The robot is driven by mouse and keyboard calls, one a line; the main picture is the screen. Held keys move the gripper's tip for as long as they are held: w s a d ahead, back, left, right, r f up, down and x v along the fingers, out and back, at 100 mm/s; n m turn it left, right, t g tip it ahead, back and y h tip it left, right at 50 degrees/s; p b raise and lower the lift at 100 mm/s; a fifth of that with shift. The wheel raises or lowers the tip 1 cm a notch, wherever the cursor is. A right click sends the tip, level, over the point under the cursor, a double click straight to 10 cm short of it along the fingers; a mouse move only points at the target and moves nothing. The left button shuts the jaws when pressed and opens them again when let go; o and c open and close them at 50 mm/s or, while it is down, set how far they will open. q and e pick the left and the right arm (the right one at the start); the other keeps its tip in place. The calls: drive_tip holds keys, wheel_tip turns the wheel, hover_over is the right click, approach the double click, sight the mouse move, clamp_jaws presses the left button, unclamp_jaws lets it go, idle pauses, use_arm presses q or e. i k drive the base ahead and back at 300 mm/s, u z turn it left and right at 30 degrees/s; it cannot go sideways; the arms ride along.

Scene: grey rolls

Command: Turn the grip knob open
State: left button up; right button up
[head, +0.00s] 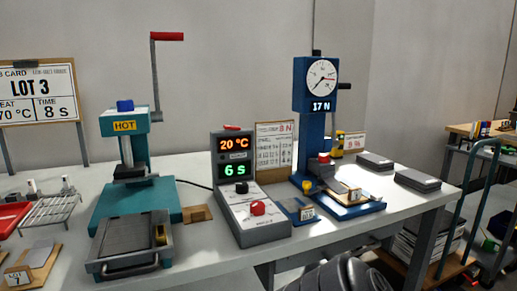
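A blue upright tester (315,125) stands right of centre on the table, with a round dial (322,77) and a display reading 17 N. A small yellow knob (307,187) is low at the left of its base. A red-topped part (323,158) sits just above the base. I cannot tell for certain which of these is the grip knob, nor whether it is open. A black handle (345,86) sticks out to the right of the head. Neither of my grippers shows in the head view.
A control box (247,195) reads 20 °C and 6 S and has a red knob. A teal press (125,180) with a red-handled crank stands left. Grey blocks (417,180) lie at the right of the table (340,230). A dark rounded body, partly cut off, shows at the bottom edge.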

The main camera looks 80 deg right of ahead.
sight(323, 157)
drive_tip(key=z, duration=1.95)
